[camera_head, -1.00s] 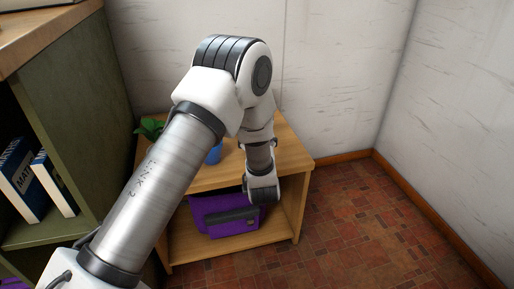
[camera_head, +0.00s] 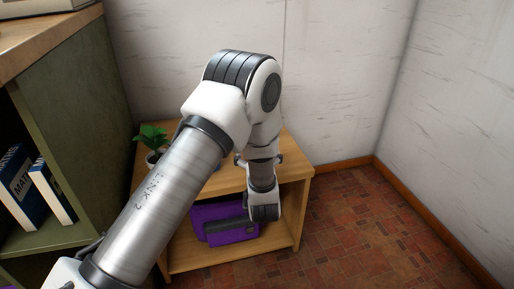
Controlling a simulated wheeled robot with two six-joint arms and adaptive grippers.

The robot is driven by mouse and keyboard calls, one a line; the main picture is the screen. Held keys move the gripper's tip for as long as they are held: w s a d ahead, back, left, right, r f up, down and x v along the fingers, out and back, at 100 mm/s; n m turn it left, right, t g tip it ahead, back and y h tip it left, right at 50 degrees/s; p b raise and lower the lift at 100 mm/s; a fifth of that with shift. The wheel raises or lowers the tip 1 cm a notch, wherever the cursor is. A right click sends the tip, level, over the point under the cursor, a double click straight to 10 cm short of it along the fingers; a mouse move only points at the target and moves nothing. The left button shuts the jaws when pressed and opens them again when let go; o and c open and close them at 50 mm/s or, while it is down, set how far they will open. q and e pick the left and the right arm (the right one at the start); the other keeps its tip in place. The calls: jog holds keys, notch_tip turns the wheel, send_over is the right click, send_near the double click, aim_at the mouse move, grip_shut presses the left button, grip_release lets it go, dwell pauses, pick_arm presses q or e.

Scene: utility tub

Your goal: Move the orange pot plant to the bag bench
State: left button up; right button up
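A wooden bench (camera_head: 298,183) stands against the back wall, with a purple bag (camera_head: 212,215) on its lower shelf; it fits the bag bench. My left arm (camera_head: 160,200) reaches across in front of it and bends down at the elbow. Its lower end hangs before the bench's right part, in front of the bag. I cannot make out fingers there, nor whether that gripper is open or shut. No orange pot shows. My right gripper is not in view.
A green shelf unit (camera_head: 75,110) with a wooden top and books (camera_head: 22,185) stands close on the left. A small blue thing (camera_head: 218,168) on the bench is almost hidden by my arm. Tiled floor (camera_head: 370,235) at the right is clear, bounded by walls.

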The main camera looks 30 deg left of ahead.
pick_arm(q)
jog(key=p+v, duration=0.4)
jog(key=v, duration=0.6)
jog(key=s+d+f+m+g+h, duration=0.1)
jog(key=s+f+m+g+h, duration=0.15)
jog(key=s+f, duration=0.45)
jog(key=s+d+f+m+g+h, duration=0.15)
jog(key=f+g+h, duration=0.25)
jog(key=f, duration=0.6)
jog(key=s+d+f+m+g+h, duration=0.1)
jog(key=s+f+g, duration=0.3)
jog(key=s, duration=0.5)
jog(key=s+d+f+m+g+h, duration=0.2)
jog(key=s+d+f+g+h, duration=0.1)
jog(key=s, duration=0.7)
jog(key=shift+s+d+f+g+h, duration=0.35)
jog(key=shift+g, duration=0.1)
